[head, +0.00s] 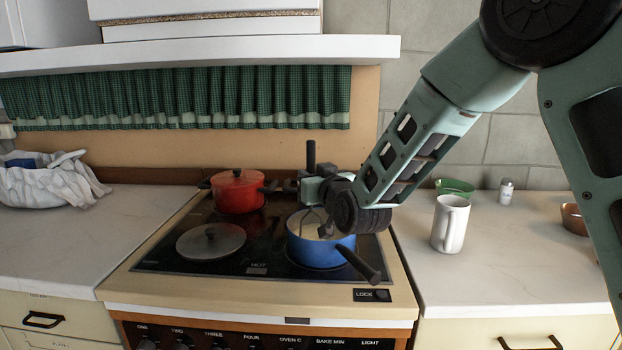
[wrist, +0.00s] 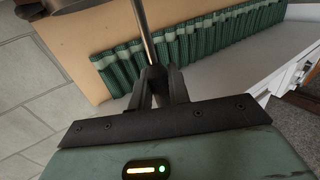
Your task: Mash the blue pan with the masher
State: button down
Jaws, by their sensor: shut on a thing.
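The blue pan (head: 318,254) stands on the right front of the black cooktop, its dark handle pointing down and to the right. My gripper (head: 308,186) is above the pan, partly hidden by my own arm in the head view.
A red pot (head: 238,192) stands at the back left of the cooktop (head: 165,250). A white pitcher (head: 450,224), green bowl (head: 455,187) and small shaker (head: 506,192) stand on the right counter. A white cloth (head: 45,187) lies left.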

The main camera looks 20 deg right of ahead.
jog(key=shift+r, duration=0.35)
jog(key=s, duration=0.1)
jog(key=s+d+b, duration=0.1)
jog(key=shift+s+d+r, duration=0.1)
jog(key=shift+s+d, duration=0.1)
jog(key=shift+s, duration=0.1)
jog(key=shift+b, duration=0.4)
jog(key=shift+f+b, duration=0.35)
jog(key=shift+f, duration=0.15)
jog(key=shift+f+b, duration=0.9)
jog(key=shift+b, duration=0.15)
dwell(0.5)
jog(key=shift+r+p, duration=0.7)
jog(key=shift+r, duration=0.75)
